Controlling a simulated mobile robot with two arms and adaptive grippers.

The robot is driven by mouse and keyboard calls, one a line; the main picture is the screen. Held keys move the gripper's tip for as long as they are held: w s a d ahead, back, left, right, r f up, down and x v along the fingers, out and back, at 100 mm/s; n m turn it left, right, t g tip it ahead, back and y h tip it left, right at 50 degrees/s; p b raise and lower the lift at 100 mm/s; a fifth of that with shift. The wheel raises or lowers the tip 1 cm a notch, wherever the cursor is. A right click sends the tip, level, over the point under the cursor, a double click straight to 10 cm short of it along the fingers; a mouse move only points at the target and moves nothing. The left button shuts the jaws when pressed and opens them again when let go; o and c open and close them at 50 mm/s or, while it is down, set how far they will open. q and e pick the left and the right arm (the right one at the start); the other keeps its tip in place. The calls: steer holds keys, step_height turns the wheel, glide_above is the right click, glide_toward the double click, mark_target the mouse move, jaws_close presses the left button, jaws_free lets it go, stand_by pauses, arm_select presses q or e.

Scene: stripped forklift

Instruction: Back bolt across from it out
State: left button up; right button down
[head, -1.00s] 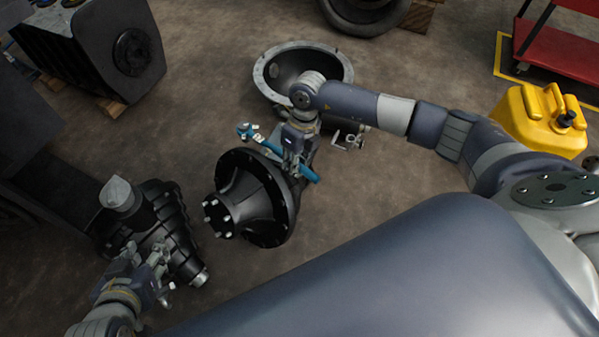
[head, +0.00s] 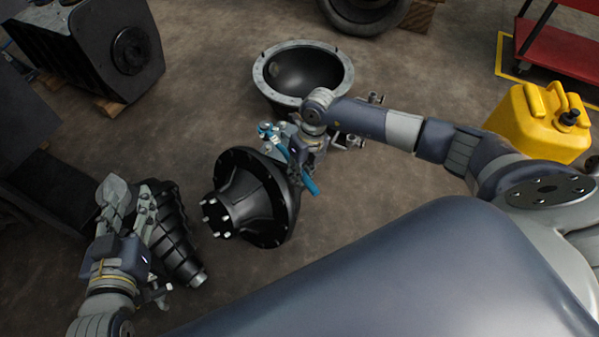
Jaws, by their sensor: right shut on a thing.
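The black flanged housing (head: 258,200) lies on the floor in the middle of the head view. Its small hub faces left and carries several bright bolt heads (head: 211,217); smaller dark bolts ring its wide flange. My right gripper (head: 299,165) is shut on a blue tool (head: 309,185) at the housing's upper right edge. The tool's blue and metal head (head: 268,131) shows to the upper left; I cannot tell whether it touches a bolt. My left gripper (head: 130,205) looks open over the black ribbed gearbox (head: 175,245), partly hiding it.
A grey bell-shaped casing (head: 300,75) lies behind my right arm. A yellow canister (head: 540,120) and a red cart (head: 560,45) stand at the right. A large black block (head: 95,55) stands at the upper left. The floor is clear around the housing's front.

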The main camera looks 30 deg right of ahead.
arm_select(q)
step_height(320, 180, up, 11)
steer(key=d+t+h+b, duration=0.2)
steer(key=t, duration=0.4)
steer(key=shift+w+r, duration=0.2)
steer(key=shift+w, duration=0.25)
arm_select(e)
steer(key=shift+d+x, duration=0.25)
steer(key=shift+x, duration=1)
steer(key=shift+f, duration=0.1)
arm_select(q)
steer(key=shift+f, duration=0.2)
steer(key=shift+w+a+f+g, duration=0.15)
steer(key=shift+f+g, duration=0.1)
steer(key=shift+f, duration=0.25)
steer(key=shift+w+a+f+g, duration=0.1)
steer(key=shift+f+g, duration=0.15)
steer(key=shift+f, duration=0.25)
arm_select(e)
steer(key=shift+s+a, duration=0.1)
steer(key=shift+s, duration=0.05)
arm_select(q)
steer(key=shift+s+r, duration=0.1)
steer(key=shift+r, duration=0.1)
arm_select(e)
steer(key=shift+f, duration=0.1)
